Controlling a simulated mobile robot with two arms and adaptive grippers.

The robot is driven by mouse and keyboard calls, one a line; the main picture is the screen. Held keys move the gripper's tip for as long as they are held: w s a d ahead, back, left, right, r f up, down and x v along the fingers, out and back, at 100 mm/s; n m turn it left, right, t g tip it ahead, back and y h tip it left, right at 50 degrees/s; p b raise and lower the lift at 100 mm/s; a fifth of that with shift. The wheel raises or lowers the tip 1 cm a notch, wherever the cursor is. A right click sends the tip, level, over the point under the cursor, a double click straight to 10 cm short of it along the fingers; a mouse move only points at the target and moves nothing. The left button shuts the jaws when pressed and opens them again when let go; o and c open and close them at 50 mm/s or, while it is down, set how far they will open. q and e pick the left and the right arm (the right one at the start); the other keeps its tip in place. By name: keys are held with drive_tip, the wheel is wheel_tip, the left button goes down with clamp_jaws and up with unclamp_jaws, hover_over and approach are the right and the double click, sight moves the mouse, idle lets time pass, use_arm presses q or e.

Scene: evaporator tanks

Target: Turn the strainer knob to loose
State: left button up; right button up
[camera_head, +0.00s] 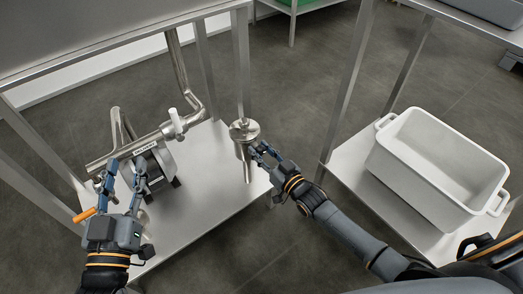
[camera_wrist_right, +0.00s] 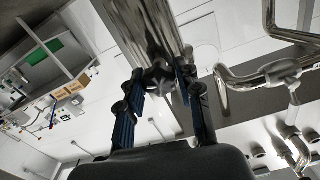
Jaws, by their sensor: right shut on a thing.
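The steel strainer (camera_head: 243,131), with a round capped top and a narrow body below it, stands by the table leg in the head view. Its shiny cylinder (camera_wrist_right: 150,28) fills the top middle of the right wrist view. My right gripper (camera_head: 259,150) reaches the strainer from the right; in the wrist view its fingers (camera_wrist_right: 160,88) close around a small metal knob (camera_wrist_right: 157,76) at the cylinder's end. The knob's loose or tight setting cannot be read. My left gripper (camera_head: 122,176) is open beside the labelled steel pipe (camera_head: 142,149) and appears empty.
An orange handle (camera_head: 84,215) lies just left of my left gripper. A white valve handle (camera_head: 177,121) rises from the pipework. A steel shelf (camera_head: 215,190) lies below. A white bin (camera_head: 440,165) stands on another shelf to the right. Table legs flank the strainer.

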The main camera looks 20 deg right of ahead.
drive_tip(key=shift+f, duration=0.1)
drive_tip(key=o, duration=1.2)
drive_tip(key=shift+c, duration=0.2)
drive_tip(key=v, duration=1.2)
